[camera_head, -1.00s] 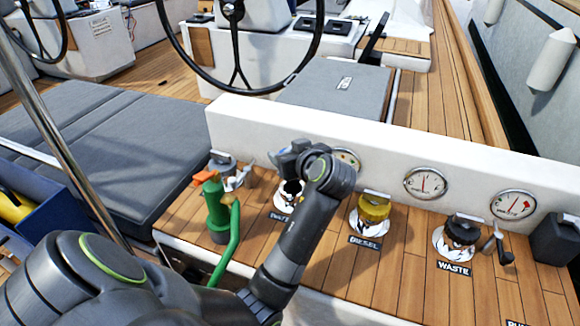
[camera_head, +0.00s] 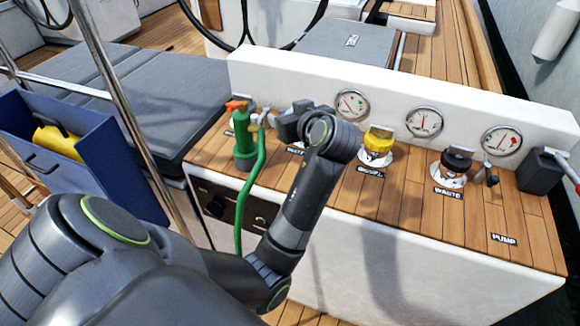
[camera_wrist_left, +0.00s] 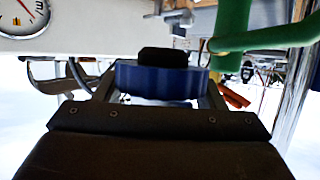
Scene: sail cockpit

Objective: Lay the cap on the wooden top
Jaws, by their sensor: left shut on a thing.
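The wooden top (camera_head: 400,205) is the teak surface of the console, with several fillers and labels on it. In the head view my left gripper (camera_head: 287,124) is over its left part, beside the green nozzle (camera_head: 244,140). In the left wrist view the gripper (camera_wrist_left: 158,90) is shut on the cap (camera_wrist_left: 158,82), a blue disc with a black grip. The cap is hidden or too unclear to pick out in the head view. My wrist and forearm hide most of the filler behind the partly covered label (camera_head: 297,150). My right gripper is not in view.
A yellow diesel cap (camera_head: 378,143) and a black waste cap (camera_head: 455,163) stand to the right. A white panel with gauges (camera_head: 424,121) rises behind them. A dark grey box (camera_head: 541,172) is at the right end. Bare wood lies in front of the fillers.

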